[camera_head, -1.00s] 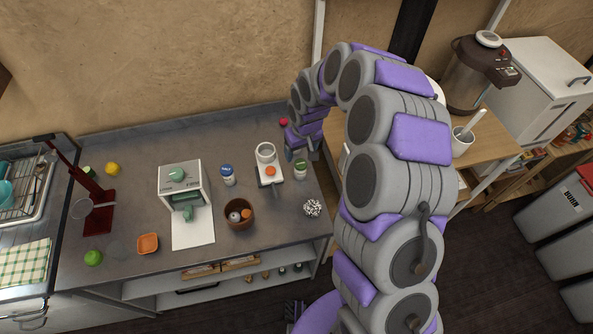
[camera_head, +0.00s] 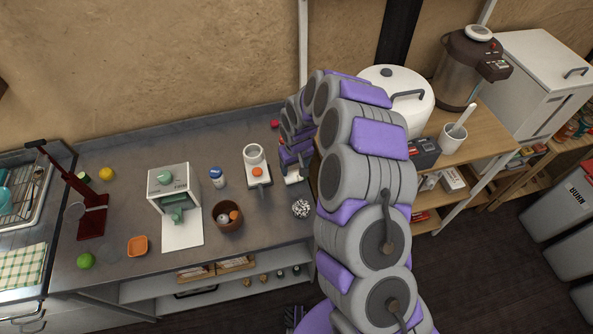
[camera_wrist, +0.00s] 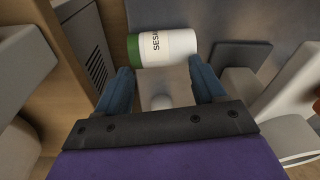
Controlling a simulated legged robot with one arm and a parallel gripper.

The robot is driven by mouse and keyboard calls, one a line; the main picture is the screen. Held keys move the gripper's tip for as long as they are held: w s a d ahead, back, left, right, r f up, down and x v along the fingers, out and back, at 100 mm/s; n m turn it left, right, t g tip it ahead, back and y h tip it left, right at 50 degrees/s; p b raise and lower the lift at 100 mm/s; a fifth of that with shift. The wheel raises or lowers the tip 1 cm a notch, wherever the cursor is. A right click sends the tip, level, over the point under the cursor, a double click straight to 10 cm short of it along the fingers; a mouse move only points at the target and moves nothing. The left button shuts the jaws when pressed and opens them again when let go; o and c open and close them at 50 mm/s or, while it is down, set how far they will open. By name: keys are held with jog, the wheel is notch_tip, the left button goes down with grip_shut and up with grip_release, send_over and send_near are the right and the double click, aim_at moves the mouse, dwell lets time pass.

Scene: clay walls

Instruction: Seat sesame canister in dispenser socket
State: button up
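The sesame canister (camera_wrist: 163,48) is white with a green end and black lettering. In the wrist view it lies across the picture just beyond my fingertips. My gripper (camera_wrist: 160,82) is open, with its two blue fingers apart and no object clearly held between them. In the head view my gripper (camera_head: 295,158) is at the counter's right end and hides most of the canister. The likely dispenser (camera_head: 258,175) is a white unit with a round ring-shaped socket (camera_head: 254,154) and an orange button, just left of my gripper.
A blue-capped canister (camera_head: 217,177), a brown bowl (camera_head: 228,217) and a white machine (camera_head: 174,192) stand further left. A speckled ball (camera_head: 300,208) lies near the counter's front edge. A wooden table with a white pot (camera_head: 396,92) stands right of the counter.

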jog(key=a, duration=0.3)
jog(key=shift+s+f, duration=0.3)
jog(key=shift+f, duration=0.05)
jog(key=c, duration=0.5)
jog(key=shift+c, duration=0.5)
jog(key=shift+d, duration=0.65)
jog(key=c, duration=0.5)
jog(key=shift+w+d+r, duration=0.2)
jog(key=shift+d+r, duration=0.1)
jog(key=shift+r, duration=0.1)
grip_shut()
notch_tip(320, 180, up, 10)
jog(key=p, duration=0.2)
jog(key=shift+w, duration=0.3)
jog(key=shift+o, duration=1.2)
grip_release()
jog(key=shift+a+f, duration=0.15)
jog(key=shift+a, duration=0.5)
jog(key=shift+o, duration=0.9)
jog(key=o, duration=0.6)
jog(key=shift+d, duration=0.4)
jog(key=shift+o, duration=1.1)
jog(key=shift+a, duration=0.25)
jog(key=shift+a, duration=0.1)
